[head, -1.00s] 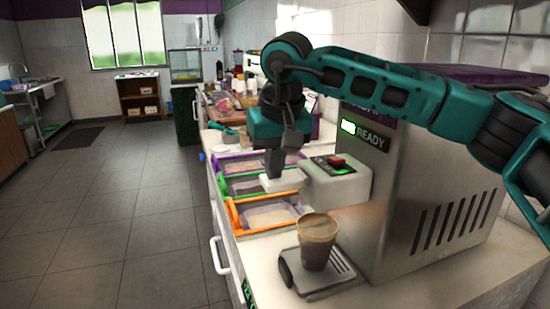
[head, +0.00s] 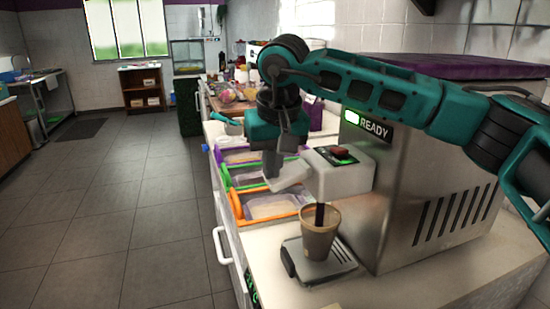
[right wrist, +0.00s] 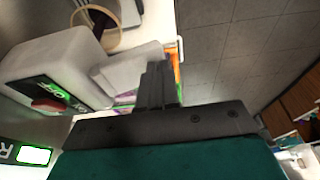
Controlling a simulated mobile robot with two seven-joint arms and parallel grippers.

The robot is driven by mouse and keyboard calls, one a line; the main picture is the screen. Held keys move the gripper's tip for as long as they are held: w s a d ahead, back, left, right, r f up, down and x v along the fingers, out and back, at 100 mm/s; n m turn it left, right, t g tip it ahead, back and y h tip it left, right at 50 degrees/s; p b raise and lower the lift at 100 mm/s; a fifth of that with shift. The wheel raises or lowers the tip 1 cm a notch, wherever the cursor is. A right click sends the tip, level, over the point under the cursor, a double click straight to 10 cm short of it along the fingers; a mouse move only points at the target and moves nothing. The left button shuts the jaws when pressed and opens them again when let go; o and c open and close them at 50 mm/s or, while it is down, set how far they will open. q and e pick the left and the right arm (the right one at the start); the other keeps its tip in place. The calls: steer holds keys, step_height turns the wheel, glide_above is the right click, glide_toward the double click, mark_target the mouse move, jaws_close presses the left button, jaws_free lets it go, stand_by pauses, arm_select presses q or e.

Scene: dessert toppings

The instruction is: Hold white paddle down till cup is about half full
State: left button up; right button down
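The white paddle (head: 290,173) sticks out from the front of the dispenser head (head: 340,181) and is tilted. My right gripper (head: 271,172) is at the paddle's outer end, with its fingers together and against it. In the right wrist view, the fingers (right wrist: 158,85) reach the paddle (right wrist: 128,70). A dark stream (head: 320,214) runs from the dispenser head into the tan, see-through cup (head: 319,242). The cup stands upright on the drip tray (head: 343,262); its fill level is hard to tell. My left gripper is not in view.
The steel machine (head: 400,200) with a lit READY sign (head: 374,130) stands to the right. Topping bins with orange (head: 238,210), green and purple frames line the counter to the left of the paddle. The floor (head: 130,220) at left is clear.

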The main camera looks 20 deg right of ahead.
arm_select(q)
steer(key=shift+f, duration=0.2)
arm_select(e)
steer(key=shift+a+f, duration=0.2)
steer(key=shift+f, duration=0.6)
steer(key=shift+s+f, duration=0.1)
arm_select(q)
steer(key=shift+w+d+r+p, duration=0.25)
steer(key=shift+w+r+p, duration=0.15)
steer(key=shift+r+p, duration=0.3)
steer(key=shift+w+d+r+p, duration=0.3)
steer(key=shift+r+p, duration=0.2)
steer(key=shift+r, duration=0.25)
arm_select(e)
steer(key=s+a+r, duration=0.2)
steer(key=a+r, duration=0.2)
steer(key=r, duration=0.5)
steer(key=shift+s, duration=0.4)
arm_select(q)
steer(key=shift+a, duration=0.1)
